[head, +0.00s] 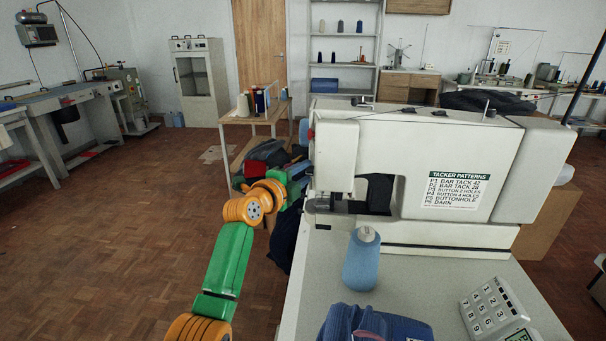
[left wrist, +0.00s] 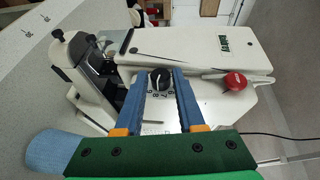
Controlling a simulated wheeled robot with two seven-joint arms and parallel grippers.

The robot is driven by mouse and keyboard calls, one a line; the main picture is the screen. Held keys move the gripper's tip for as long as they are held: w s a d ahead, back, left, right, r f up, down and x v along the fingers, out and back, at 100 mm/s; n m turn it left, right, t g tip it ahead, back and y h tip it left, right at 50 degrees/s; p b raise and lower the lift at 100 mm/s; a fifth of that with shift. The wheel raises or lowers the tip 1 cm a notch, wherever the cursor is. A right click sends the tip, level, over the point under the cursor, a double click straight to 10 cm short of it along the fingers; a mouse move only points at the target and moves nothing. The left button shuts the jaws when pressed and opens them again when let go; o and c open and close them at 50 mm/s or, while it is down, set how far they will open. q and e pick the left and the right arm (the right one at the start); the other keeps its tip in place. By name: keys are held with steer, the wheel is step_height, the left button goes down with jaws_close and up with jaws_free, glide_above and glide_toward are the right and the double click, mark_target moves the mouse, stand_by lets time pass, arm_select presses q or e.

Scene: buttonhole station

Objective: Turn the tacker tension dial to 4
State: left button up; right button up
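The tacker (head: 450,150) is a large white machine on a pale table, with a pattern list on its side. In the left wrist view its end face carries a black round tension dial (left wrist: 160,78), with several numbers around it, 6, 7 and 8 among them. The dial's exact setting is too small to read. My left gripper (left wrist: 160,72) has blue fingers, open on either side of the dial, with a small gap seeming to show at each side. In the head view my left arm reaches the tacker's left end, where the dial is hidden. My right gripper is not in view.
A red knob (left wrist: 236,82) sits on the tacker right of the dial. A blue thread cone (head: 362,262), folded blue cloth (head: 375,325) and a numbered keypad (head: 492,305) are on the table. A wooden stand with spools (head: 256,103) is behind my left arm. The floor at left is clear.

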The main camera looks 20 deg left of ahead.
arm_select(q)
jaws_close()
steer(key=shift+r+g+p, duration=0.1)
steer(key=shift+g+p, duration=0.6)
steer(key=shift+p, duration=0.55)
steer(key=o, duration=0.5)
jaws_free()
steer(key=b+v, duration=0.1)
steer(key=v, duration=0.6)
